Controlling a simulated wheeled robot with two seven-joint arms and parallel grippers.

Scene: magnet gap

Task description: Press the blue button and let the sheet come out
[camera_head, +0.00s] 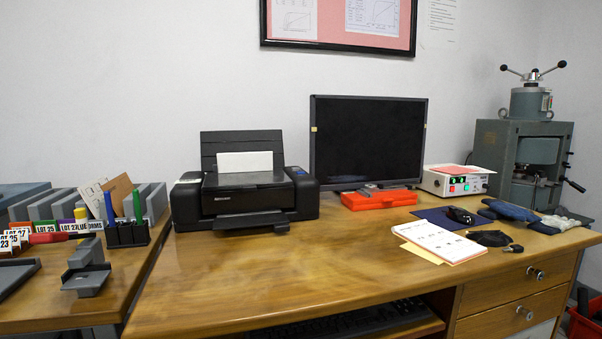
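A black printer (245,196) stands at the back left of the wooden desk. A white sheet (245,161) stands upright in its rear feed, against the raised back support. A small blue patch (299,172) shows on the printer's right top corner; it is too small to make out as a button. The front output tray (250,220) sticks out and looks empty. Neither of my grippers is in view.
A black monitor (367,140) stands behind a red case (378,199), right of the printer. A pen holder (127,235) stands on the left side table. An open notebook (439,241) lies at right. The desk (290,275) before the printer is clear.

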